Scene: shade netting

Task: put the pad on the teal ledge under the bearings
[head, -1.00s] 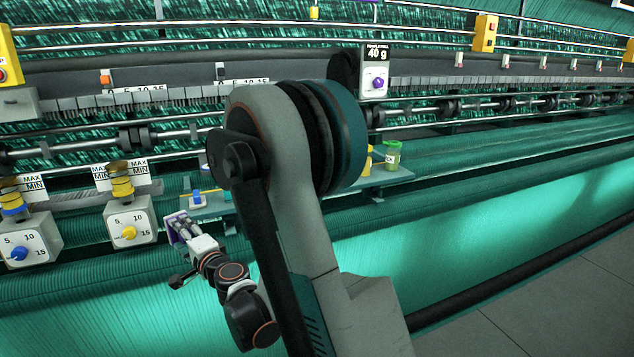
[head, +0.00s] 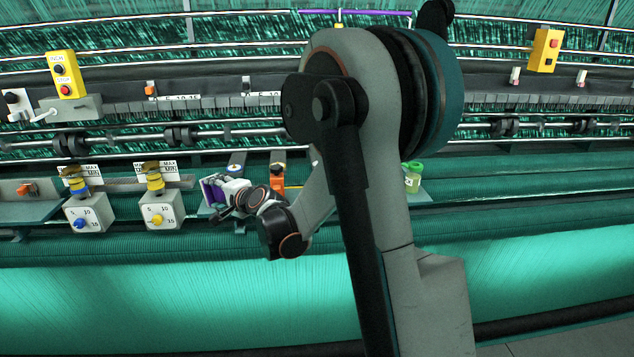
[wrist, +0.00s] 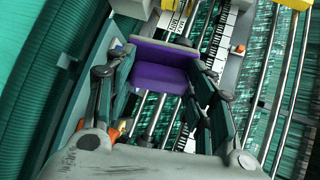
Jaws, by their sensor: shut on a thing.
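My gripper (wrist: 155,88) is shut on a purple pad (wrist: 160,62), whose sides lie between the two fingers in the wrist view. In the head view the pad (head: 210,191) shows as a small purple patch at the tip of my gripper (head: 222,190), just right of the yellow-knob dial box. A teal ledge (head: 424,196) carries a green-lidded jar; my arm hides much of its length. Another ledge piece (head: 35,213) shows at the far left. Dark bearings (head: 180,137) sit on the shaft above the gripper. I cannot tell whether the pad touches anything.
Two dial boxes, one with a blue knob (head: 83,216) and one with a yellow knob (head: 161,212), stand left of the gripper. An orange device (head: 277,176) stands close to its right. The green-lidded jar (head: 412,178) is right of my arm. Green netting hangs below.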

